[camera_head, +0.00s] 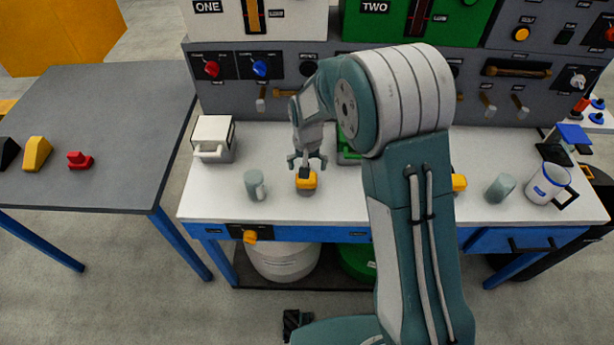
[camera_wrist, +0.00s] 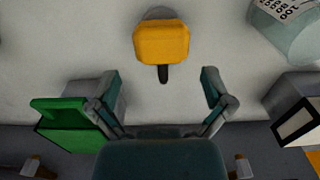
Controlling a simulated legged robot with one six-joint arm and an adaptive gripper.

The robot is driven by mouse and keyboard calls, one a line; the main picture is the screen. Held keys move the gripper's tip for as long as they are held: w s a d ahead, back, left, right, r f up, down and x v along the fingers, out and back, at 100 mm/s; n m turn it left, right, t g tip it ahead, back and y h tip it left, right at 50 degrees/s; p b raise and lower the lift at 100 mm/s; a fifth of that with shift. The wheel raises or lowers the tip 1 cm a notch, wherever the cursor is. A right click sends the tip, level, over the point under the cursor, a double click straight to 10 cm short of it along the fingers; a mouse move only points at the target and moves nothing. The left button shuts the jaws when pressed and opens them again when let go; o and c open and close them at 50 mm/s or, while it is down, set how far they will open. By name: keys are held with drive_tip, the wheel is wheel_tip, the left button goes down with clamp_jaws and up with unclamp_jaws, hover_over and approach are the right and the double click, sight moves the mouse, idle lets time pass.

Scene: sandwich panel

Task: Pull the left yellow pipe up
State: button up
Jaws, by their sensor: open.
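The left yellow pipe (camera_head: 306,181) is a short yellow piece on a round grey base, standing on the white worktop near its front edge. In the wrist view the yellow pipe (camera_wrist: 162,42) lies beyond my fingertips, with a dark stub pointing toward the gap between them. My gripper (camera_head: 307,161) is open and empty, just above and behind the pipe in the head view. The fingers (camera_wrist: 162,82) are spread apart in the wrist view and do not visibly touch it. A second yellow piece (camera_head: 459,183) shows to the right, partly hidden by my arm.
A grey-green mug (camera_head: 254,186) stands close left of the pipe, and a white box (camera_head: 213,139) sits behind it. A green box (camera_wrist: 72,128) lies near one finger in the wrist view. A grey panel with switches (camera_head: 232,90) rises behind the worktop.

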drive_tip(key=f, duration=0.4)
drive_tip(key=shift+a+f, duration=0.15)
drive_tip(key=shift+a, duration=0.15)
drive_tip(key=shift+d+f, duration=0.15)
drive_tip(key=shift+f, duration=0.35)
drive_tip(key=c, duration=1.1)
drive_tip(key=shift+o, duration=0.2)
drive_tip(key=shift+r, duration=0.1)
